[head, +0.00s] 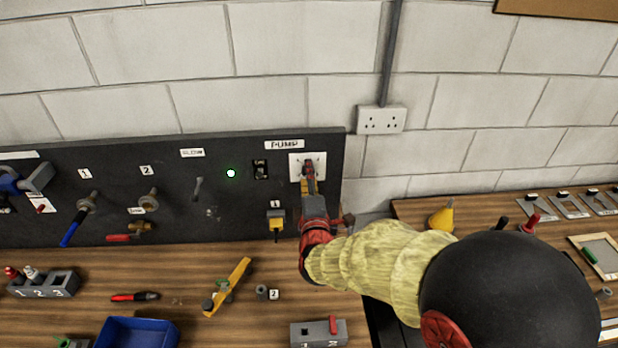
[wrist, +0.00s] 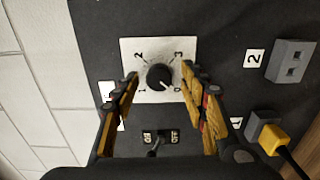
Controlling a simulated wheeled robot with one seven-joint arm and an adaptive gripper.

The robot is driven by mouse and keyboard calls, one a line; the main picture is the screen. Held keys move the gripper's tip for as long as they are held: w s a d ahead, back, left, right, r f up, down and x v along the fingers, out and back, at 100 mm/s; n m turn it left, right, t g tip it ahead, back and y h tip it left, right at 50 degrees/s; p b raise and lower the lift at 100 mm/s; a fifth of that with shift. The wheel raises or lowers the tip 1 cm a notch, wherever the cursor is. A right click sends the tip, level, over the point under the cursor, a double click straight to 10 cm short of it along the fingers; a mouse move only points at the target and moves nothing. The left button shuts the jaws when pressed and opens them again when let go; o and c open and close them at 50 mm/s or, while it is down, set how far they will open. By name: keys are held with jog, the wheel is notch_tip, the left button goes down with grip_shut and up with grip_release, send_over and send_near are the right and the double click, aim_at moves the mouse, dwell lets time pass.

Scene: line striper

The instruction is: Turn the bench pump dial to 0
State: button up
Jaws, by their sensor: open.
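The pump dial is a round black knob (wrist: 160,77) on a white square plate (wrist: 130,46) marked 0, 1, 2 and 3. Its pale pointer mark appears to face the lower right in the wrist view, toward the 0. My gripper (wrist: 160,72) is open, with one finger on each side of the knob; I cannot tell whether either finger touches it. In the head view the plate (head: 321,160) is under the PUMP label, and my gripper (head: 309,170) covers most of the knob.
A yellow plug (head: 276,221) is below. The wooden bench holds a blue bin (head: 137,332) and a yellow tool (head: 228,287).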

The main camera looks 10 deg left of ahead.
jog(key=v, duration=1.2)
dwell(0.3)
